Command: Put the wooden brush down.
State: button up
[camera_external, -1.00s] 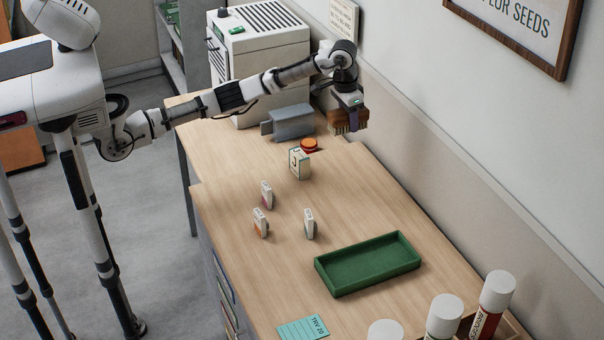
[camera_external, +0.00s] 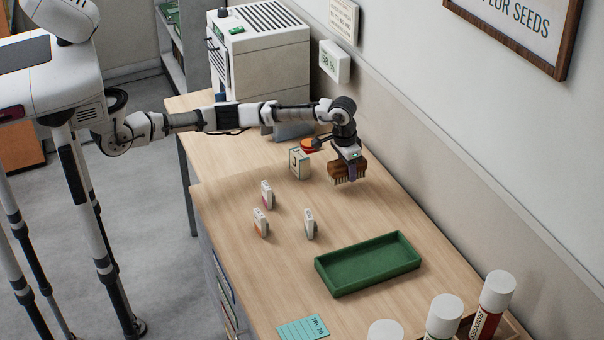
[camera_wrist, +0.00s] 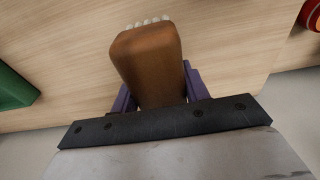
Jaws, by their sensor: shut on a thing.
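The wooden brush (camera_external: 341,169) has a brown block and bristles that point down. My gripper (camera_external: 351,172) is shut on it near the wall side of the table. I cannot tell for sure whether the bristles touch the tabletop. In the wrist view the brush's brown block (camera_wrist: 148,62) fills the middle, between the purple fingers of my gripper (camera_wrist: 157,90). Pale bristle tips show at its far end. Wooden tabletop (camera_external: 285,270) lies beneath and around the brush.
A white box (camera_external: 299,163) and a red-orange round thing (camera_external: 311,146) stand left of the brush. Several small upright packets, one nearest (camera_external: 309,224), stand in front. A green tray (camera_external: 367,264) lies to the right, with bare table between. The wall rises behind.

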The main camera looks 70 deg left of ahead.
aim_at(347, 177)
jog(key=shift+f, duration=1.75)
jog(key=shift+f+p, duration=0.1)
jog(key=shift+p, duration=0.2)
jog(key=o, duration=1.1)
jog(key=shift+c, duration=0.2)
jog(key=r+b, duration=0.1)
jog(key=r, duration=0.3)
jog(key=s+r, duration=0.1)
jog(key=r, duration=0.3)
jog(key=r+b, duration=0.1)
jog(key=r, duration=0.3)
jog(key=shift+s+r+b, duration=0.1)
jog(key=shift+s+b, duration=0.15)
jog(key=shift+b, duration=0.05)
